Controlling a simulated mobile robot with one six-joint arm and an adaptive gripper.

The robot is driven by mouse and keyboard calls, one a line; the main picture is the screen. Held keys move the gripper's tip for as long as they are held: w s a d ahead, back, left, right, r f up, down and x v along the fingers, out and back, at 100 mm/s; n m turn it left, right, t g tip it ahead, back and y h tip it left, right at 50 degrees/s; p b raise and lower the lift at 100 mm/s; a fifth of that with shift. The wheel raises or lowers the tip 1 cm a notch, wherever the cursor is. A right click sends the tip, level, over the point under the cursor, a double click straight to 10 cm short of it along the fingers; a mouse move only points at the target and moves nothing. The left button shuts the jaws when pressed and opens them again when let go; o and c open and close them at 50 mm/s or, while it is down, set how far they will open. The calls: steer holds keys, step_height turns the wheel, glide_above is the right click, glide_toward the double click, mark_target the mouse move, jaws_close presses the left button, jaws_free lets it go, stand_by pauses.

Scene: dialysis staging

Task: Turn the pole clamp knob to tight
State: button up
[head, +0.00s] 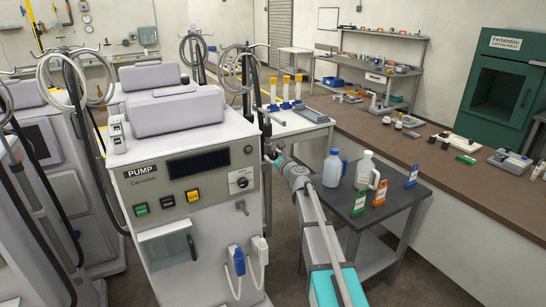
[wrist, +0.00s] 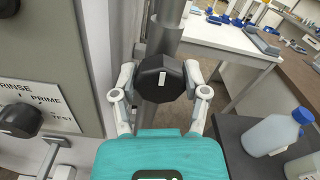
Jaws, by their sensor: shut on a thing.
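The pole clamp knob (wrist: 148,84) is a black, many-sided knob with a white mark on its face, in the upper middle of the wrist view. The mark stands nearly upright. The knob sits in front of a grey metal pole (wrist: 168,30). My gripper (wrist: 160,76) is shut on the knob, one finger on its left side and one on its right. In the head view my gripper (head: 274,158) is at the pole, right beside the pump machine (head: 190,180). I cannot clearly make out the knob there.
The pump's grey side, with a black selector dial (wrist: 20,118), stands close on the left. A long brown counter (head: 400,130) lies beyond.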

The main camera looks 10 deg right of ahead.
steer(key=shift+s+m, duration=0.1)
steer(key=shift+m, duration=0.4)
steer(key=o, duration=0.9)
steer(key=shift+c, duration=0.2)
steer(key=v, duration=1.2)
